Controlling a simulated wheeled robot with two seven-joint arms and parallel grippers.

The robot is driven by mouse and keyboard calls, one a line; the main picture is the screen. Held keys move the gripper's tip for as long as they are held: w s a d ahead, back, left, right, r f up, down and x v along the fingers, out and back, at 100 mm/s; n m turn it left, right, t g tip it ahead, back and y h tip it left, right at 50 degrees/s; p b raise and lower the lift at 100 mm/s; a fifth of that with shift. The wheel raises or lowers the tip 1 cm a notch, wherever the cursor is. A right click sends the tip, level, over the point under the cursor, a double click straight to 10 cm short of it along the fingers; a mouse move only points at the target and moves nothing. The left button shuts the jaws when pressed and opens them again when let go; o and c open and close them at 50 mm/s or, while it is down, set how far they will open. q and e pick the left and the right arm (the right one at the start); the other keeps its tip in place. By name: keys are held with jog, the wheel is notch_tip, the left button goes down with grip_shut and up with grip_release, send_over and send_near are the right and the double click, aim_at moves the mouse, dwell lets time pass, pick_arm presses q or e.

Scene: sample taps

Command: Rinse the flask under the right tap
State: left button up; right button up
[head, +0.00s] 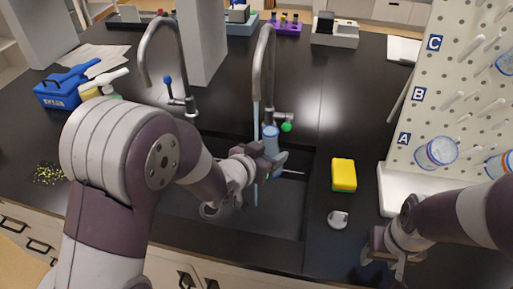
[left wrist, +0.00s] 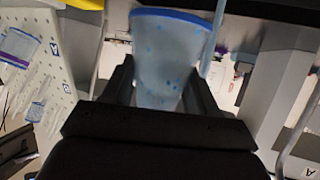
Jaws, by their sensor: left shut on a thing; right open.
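The right tap (head: 265,62) arches over the sink, and a thin blue stream of water (head: 256,112) falls from it. Its handle has a green knob (head: 287,127). My left gripper (head: 268,158) is shut on the flask (head: 271,138), a translucent blue vessel held above the sink by the stream. In the left wrist view the flask (left wrist: 168,60) sits between the fingers, its blue rim at the top and droplet-like spots on its wall. The stream (left wrist: 216,42) passes close beside it; I cannot tell whether they touch. My right gripper (head: 392,262) is open and empty at the front right.
The left tap (head: 160,60), with a blue knob, stands left of a grey pillar (head: 203,40). A yellow sponge (head: 344,174) and a small white round object (head: 338,219) lie right of the sink (head: 290,222). A pegboard (head: 450,90) with clear vessels rises at the right.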

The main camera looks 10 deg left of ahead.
pick_arm(q)
jog(key=s+d+r+p, duration=0.1)
jog(key=s+d+r, duration=0.2)
jog(key=s+d, duration=0.1)
jog(key=shift+s+d, duration=0.4)
jog(key=shift+d, duration=0.05)
dwell(0.4)
jog(key=o, duration=0.3)
jog(key=c, duration=0.4)
jog(key=shift+r, duration=0.1)
